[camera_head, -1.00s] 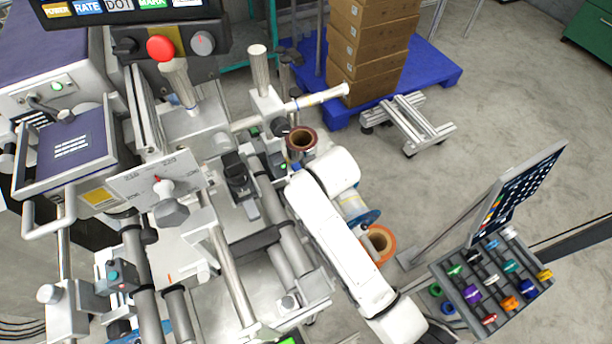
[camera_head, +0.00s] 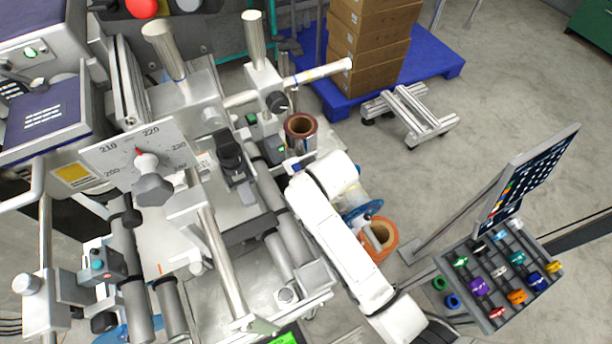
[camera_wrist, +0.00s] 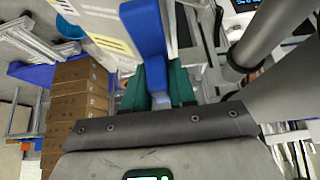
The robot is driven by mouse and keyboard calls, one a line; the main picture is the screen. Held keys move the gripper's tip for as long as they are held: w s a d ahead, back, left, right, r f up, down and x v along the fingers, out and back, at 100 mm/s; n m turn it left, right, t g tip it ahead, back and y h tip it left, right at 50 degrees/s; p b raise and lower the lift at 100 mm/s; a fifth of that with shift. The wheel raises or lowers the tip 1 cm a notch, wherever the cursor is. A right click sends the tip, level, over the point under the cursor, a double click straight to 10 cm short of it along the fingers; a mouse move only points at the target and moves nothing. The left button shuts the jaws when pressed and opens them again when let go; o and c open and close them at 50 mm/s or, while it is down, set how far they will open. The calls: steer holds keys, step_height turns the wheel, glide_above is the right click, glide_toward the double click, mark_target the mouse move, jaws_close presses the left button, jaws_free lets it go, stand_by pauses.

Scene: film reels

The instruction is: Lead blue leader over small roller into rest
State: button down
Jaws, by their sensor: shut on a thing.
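In the wrist view my gripper (camera_wrist: 158,92) has green fingertips closed on a blue leader (camera_wrist: 144,28), a flat strip that runs up and away from the fingers. In the head view the white arm covers the gripper, and I cannot make out the leader there. Several grey metal rollers (camera_head: 281,204) lie along the machine left of the arm. I cannot tell which is the small roller, and the rest is not clear to me. In the wrist view a grey cylinder (camera_wrist: 268,38) stands close on the right of the gripper, apart from the leader.
A brown-rimmed roll (camera_head: 300,127) stands just behind the arm's end. An orange reel (camera_head: 384,250) is right of the arm. Brown boxes (camera_head: 370,50) stand on a blue pallet (camera_head: 435,65) at the back.

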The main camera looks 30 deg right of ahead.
steer(key=shift+f+b, duration=0.4)
steer(key=shift+f, duration=0.45)
steer(key=shift+s+f, duration=0.2)
steer(key=shift+f, duration=0.2)
stand_by(0.5)
steer(key=c, duration=1)
jaws_free()
steer(key=shift+o, duration=0.4)
steer(key=shift+s, duration=0.1)
steer(key=shift+o, duration=0.4)
steer(key=v, duration=1.1)
steer(key=shift+w+r, duration=0.25)
steer(key=shift+r, duration=0.05)
steer(key=s+d+f+g, duration=0.1)
steer(key=s+d+f, duration=0.1)
steer(key=s, duration=0.6)
steer(key=s+d+f+g, duration=0.2)
steer(key=s+d, duration=0.1)
steer(key=s, duration=0.5)
steer(key=s+d+f+g, duration=0.2)
steer(key=s, duration=0.6)
steer(key=shift+d+f+m, duration=0.3)
steer(key=shift+d+f, duration=0.05)
steer(key=shift+d, duration=0.05)
